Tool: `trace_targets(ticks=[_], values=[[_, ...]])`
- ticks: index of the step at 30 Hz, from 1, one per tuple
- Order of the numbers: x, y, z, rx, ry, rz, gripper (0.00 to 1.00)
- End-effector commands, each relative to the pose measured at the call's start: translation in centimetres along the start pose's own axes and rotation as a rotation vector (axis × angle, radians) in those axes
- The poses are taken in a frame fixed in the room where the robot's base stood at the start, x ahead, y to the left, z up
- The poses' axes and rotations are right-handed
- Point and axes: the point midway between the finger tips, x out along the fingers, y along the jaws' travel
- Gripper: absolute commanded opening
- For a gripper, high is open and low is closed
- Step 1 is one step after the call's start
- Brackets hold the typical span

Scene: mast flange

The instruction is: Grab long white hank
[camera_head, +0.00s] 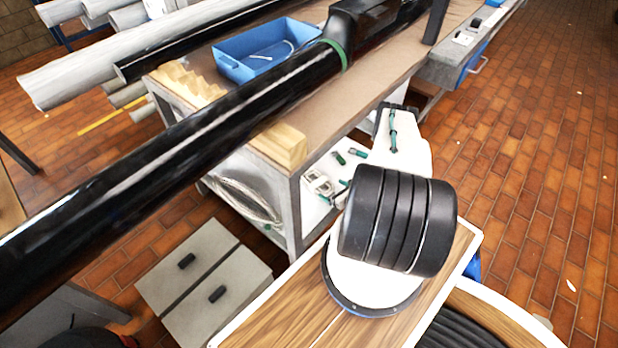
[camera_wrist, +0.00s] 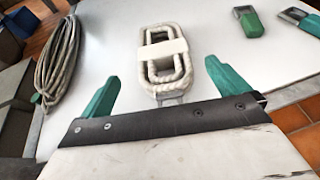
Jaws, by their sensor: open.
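In the wrist view, a white rope hank (camera_wrist: 153,72) lies on a pale shelf (camera_wrist: 115,28). It is a long flattened loop with a white band (camera_wrist: 163,49) around its middle. My gripper (camera_wrist: 162,73) is open, with one green finger on each side of the hank's near end. A gap shows between each finger and the rope, and nothing is held. How high the fingers are above the shelf is hard to tell. In the head view, the shelf under the workbench (camera_head: 345,118) is partly hidden by my arm.
A longer grey-beige coil (camera_wrist: 58,62) lies left of the hank, near the left finger; it also shows in the head view (camera_head: 245,200). Two green-and-metal pieces (camera_wrist: 250,20) (camera_wrist: 299,18) lie to the right. A blue bin (camera_head: 240,66) stands on the bench.

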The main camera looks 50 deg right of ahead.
Motion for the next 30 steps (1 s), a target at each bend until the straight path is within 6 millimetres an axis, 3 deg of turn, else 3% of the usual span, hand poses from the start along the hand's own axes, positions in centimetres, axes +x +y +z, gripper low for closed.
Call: trace_targets(ticks=[5, 19, 28, 30], values=[[1.1, -0.2, -0.1, 0.0, 0.0, -0.002, 1.0], [7.3, -0.1, -0.4, -0.002, -0.001, 0.001, 1.0], [7.8, -0.1, -0.4, 0.0, 0.0, 0.001, 1.0], [7.8, -0.1, -0.4, 0.0, 0.0, 0.001, 0.81]])
